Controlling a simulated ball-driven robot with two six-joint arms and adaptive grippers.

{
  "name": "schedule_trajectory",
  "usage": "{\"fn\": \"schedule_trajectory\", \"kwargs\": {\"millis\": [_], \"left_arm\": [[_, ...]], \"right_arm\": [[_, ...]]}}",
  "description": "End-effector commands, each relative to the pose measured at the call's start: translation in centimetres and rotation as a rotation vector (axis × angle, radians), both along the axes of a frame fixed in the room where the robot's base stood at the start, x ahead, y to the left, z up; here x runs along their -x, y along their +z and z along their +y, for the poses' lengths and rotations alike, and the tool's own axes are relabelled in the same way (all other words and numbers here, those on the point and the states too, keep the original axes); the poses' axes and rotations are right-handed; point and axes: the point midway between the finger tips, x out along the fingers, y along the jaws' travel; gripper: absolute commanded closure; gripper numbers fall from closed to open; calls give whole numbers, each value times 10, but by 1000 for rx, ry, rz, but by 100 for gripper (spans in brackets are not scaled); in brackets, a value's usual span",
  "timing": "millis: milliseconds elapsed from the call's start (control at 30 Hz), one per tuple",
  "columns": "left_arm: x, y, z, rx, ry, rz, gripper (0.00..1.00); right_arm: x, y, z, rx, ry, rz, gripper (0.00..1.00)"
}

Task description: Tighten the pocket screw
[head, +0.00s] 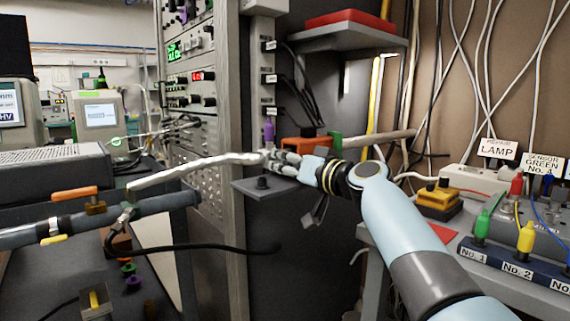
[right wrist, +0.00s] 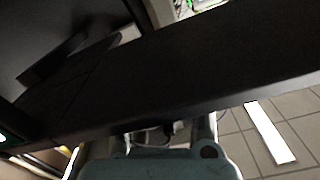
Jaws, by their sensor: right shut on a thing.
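My right gripper (head: 275,158) reaches left from the light-blue wrist, above a small dark shelf (head: 245,186) beside the instrument rack. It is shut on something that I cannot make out. A foil-wrapped silver tube (head: 195,170) ends at or behind the fingertips in the head view; I cannot tell whether they touch it. In the right wrist view, a broad black bar (right wrist: 190,70) crosses in front of the gripper and hides its fingertips. I cannot pick out the pocket screw. My left gripper is not in view.
A purple-handled item (head: 268,132) and an orange block (head: 305,144) stand close behind the gripper. The rack (head: 190,80) rises behind the tube. A dark pipe (head: 160,203) with clamps lies at left. A bench with coloured plugs (head: 525,237) and cables stands at right.

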Motion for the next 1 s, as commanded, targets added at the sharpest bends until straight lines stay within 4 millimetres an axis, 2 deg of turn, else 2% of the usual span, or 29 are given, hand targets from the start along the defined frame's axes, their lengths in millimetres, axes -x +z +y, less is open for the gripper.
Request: {"fn": "schedule_trajectory", "kwargs": {"millis": [200,467,500,633,667,1000], "left_arm": [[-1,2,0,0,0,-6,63],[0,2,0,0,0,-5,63],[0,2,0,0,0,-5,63],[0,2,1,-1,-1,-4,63],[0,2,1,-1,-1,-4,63],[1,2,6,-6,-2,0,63]], "right_arm": [[0,0,0,-121,0,89,100],[0,-1,0,-124,0,91,100],[0,-1,0,-124,0,91,73],[0,-1,0,-123,0,91,56],[0,-1,0,-123,0,91,53],[4,-1,-3,-122,-1,89,53]]}}
